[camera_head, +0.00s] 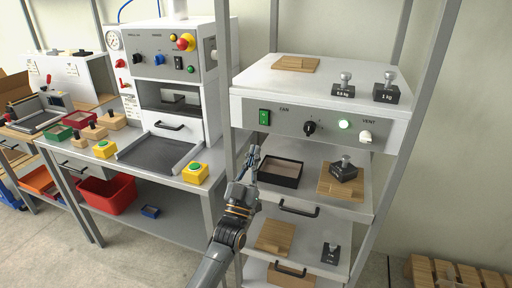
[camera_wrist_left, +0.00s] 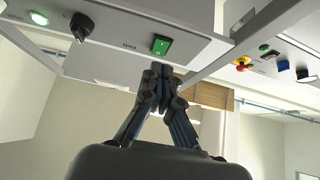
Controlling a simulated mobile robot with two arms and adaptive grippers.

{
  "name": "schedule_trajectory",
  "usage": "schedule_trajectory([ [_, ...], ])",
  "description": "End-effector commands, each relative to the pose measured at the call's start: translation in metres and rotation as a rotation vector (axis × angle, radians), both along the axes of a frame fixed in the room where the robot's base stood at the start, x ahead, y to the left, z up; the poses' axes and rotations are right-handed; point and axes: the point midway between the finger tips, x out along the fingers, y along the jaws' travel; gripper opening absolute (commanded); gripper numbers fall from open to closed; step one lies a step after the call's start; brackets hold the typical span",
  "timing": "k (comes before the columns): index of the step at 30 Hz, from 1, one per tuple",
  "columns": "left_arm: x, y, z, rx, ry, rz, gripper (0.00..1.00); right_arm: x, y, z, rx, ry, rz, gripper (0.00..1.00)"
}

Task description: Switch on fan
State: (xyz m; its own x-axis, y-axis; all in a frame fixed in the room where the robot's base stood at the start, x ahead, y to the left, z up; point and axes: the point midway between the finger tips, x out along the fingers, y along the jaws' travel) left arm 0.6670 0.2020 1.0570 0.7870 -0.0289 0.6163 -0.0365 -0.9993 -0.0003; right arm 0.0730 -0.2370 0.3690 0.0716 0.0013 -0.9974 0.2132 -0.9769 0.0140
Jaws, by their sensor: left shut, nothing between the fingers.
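The fan panel (camera_head: 290,124) is the grey front of the white box on top of the rack. It carries a green rocker switch (camera_head: 264,117) at its left, a black knob (camera_head: 309,128), a glowing green lamp (camera_head: 344,124) and a white vent knob (camera_head: 365,136). My left gripper (camera_head: 254,154) is shut and empty, below the green switch. In the left wrist view, the closed fingertips (camera_wrist_left: 160,72) point toward the green switch (camera_wrist_left: 160,45); contact cannot be made out. The lamp glows there too (camera_wrist_left: 39,18). My right gripper is out of view.
Below the panel, a shelf holds a black open box (camera_head: 280,172) and a weight (camera_head: 343,170) on a wooden board. Rack posts flank the shelves. To the left stands a press machine (camera_head: 178,80) with yellow-based green buttons (camera_head: 195,173).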

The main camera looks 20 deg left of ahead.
Motion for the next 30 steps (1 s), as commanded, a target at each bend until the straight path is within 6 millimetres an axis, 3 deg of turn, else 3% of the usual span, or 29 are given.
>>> schedule_trajectory([
  [3, -0.014, 0.001, -0.022, 0.001, 0.002, 0.001, 0.0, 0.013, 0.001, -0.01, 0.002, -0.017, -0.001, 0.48],
  [9, -0.032, 0.001, -0.043, 0.002, 0.001, 0.0, 0.0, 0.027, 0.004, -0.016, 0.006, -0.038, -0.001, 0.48],
  [19, -0.038, 0.001, -0.048, 0.001, -0.001, 0.001, 0.0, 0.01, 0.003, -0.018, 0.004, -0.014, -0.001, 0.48],
  [27, -0.037, 0.001, -0.048, 0.001, 0.0, 0.001, 0.0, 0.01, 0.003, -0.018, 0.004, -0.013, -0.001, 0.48],
  [30, -0.036, 0.001, -0.058, 0.004, 0.026, -0.001, 0.0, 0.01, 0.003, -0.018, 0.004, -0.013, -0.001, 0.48],
])
